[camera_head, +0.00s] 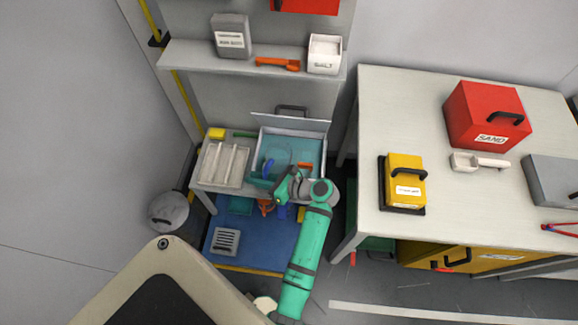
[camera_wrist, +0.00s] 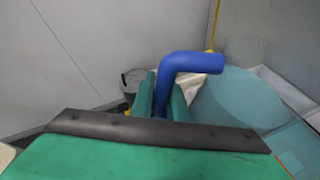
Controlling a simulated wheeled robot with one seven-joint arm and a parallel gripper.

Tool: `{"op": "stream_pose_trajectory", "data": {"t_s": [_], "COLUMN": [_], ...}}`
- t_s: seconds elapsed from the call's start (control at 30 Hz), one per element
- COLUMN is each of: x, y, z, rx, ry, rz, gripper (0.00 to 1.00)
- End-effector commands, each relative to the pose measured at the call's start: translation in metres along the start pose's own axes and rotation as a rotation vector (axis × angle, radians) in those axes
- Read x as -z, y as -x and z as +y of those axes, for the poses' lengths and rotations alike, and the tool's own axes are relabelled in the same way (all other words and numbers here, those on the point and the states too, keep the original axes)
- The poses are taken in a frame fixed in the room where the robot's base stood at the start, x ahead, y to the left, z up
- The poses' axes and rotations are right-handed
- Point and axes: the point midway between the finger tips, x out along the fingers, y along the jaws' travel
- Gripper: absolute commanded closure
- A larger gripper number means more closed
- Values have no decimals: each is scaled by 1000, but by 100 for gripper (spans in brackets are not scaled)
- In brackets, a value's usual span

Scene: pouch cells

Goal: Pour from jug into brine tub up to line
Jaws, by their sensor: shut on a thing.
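The jug is clear with a blue handle; in the head view its body (camera_head: 279,153) shows over a pale tub (camera_head: 261,139) with a teal inside, which looks like the brine tub. My gripper (camera_wrist: 160,103) is shut on the blue handle (camera_wrist: 192,63) in the wrist view, where the jug's teal-tinted body (camera_wrist: 236,108) stands to the right. In the head view my wrist hides part of the tub's near side. I cannot tell the jug's exact tilt, its liquid level, or the line on the tub.
A white ribbed tray (camera_head: 222,165) stands directly left of the tub. A shelf (camera_head: 200,57) runs above and behind, with a grey box (camera_head: 231,36) and a white bin (camera_head: 324,54). A white table (camera_head: 380,110) stands to the right, with a yellow case (camera_head: 404,181).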

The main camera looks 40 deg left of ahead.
Motion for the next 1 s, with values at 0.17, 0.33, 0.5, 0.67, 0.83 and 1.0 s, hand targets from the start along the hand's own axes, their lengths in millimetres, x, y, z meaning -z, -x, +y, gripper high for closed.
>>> {"op": "stream_pose_trajectory", "data": {"t_s": [0.17, 0.33, 0.5, 0.67, 0.83, 1.0], "x": [-5, -5, -6, -8, -11, -10], "y": [2, 2, 2, 4, 5, 5], "z": [2, 2, 2, 3, 5, 5], "rx": [-11, -12, -13, -20, -30, -30], "ry": [-23, -27, -28, -47, -71, -73], "rz": [-2, -2, -2, -3, -3, -3], "gripper": [100, 100, 100, 100, 100, 100]}}
